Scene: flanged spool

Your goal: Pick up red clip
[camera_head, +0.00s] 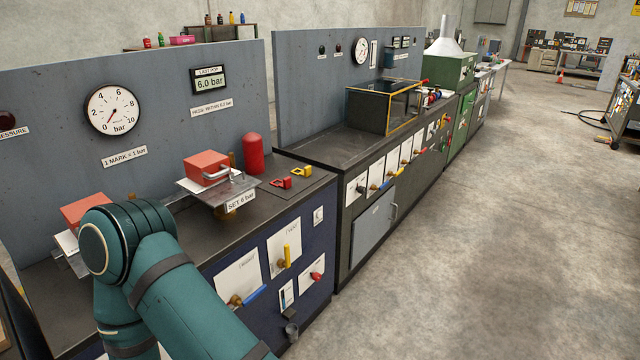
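The red clip (281,183) is small and lies on the dark top of the near bench (230,230), toward its right end. A similar yellow clip (302,170) lies just behind it and to its right. A teal arm of mine fills the lower left of the view, with a rounded joint in front of the bench. Neither of my grippers shows, so I cannot tell what they hold.
A red cylinder (253,153) stands left of the clips. A red block with a handle (206,167) sits on a plate left of that. A second bench (320,148) continues to the right. Open floor (500,220) lies at right.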

